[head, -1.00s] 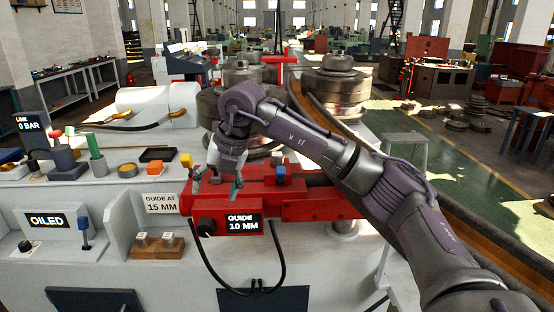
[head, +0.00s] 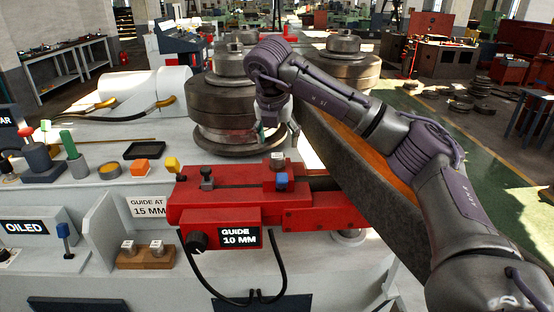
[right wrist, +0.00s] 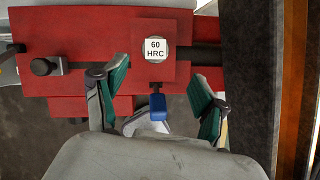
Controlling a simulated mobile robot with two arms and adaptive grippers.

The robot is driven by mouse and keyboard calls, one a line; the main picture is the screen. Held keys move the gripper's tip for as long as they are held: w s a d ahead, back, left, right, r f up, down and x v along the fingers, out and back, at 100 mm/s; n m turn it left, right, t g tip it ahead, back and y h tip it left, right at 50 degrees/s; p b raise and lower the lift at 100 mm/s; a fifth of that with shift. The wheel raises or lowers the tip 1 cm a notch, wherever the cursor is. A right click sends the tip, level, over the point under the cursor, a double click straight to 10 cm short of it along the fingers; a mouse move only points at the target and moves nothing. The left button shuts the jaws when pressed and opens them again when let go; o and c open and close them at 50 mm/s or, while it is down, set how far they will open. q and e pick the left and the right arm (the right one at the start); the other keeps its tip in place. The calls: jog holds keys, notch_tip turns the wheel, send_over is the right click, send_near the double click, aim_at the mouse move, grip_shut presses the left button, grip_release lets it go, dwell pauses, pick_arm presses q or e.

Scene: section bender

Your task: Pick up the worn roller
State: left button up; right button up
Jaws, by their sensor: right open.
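A small metal roller with a pale top (head: 277,158) stands upright in the red block on the guide. In the right wrist view its top (right wrist: 155,48) reads "60 HRC". A blue-ended lever (right wrist: 157,107) sticks out of the block below it. I see no clear wear on it. My right gripper (head: 277,132) is open and empty, above and just behind the block in the head view. In the right wrist view its green-padded fingers (right wrist: 159,85) are wide apart, with the roller beyond and between them. My left gripper is not in view.
A wooden stand (head: 145,260) holds two small metal pieces at the front left. Large stacked rollers (head: 222,105) rise behind the red guide (head: 213,195). A dark curved section (head: 370,190) runs close along the right, under my arm. A yellow knob (head: 172,164) sits at the guide's left.

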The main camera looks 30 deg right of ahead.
aim_at(277, 156)
jog(key=x, duration=0.2)
jog(key=shift+w+d+f, duration=0.2)
jog(key=shift+d+f, duration=0.05)
jog(key=shift+w+d+f, duration=0.1)
jog(key=shift+w+f, duration=0.1)
jog(key=shift+f, duration=0.1)
jog(key=p+x, duration=0.1)
jog(key=x, duration=0.1)
jog(key=a+p+x, duration=0.1)
jog(key=p, duration=0.1)
jog(key=shift+w+d+f, duration=0.15)
jog(key=shift+f, duration=0.3)
jog(key=shift+w+d+f+p, duration=0.2)
jog(key=shift+f+p, duration=0.1)
jog(key=shift+f, duration=0.25)
jog(key=shift+c, duration=1.4)
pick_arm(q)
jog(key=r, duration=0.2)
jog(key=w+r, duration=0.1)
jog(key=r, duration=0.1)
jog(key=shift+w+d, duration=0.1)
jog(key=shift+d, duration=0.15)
pick_arm(e)
jog(key=shift+r, duration=0.15)
grip_shut()
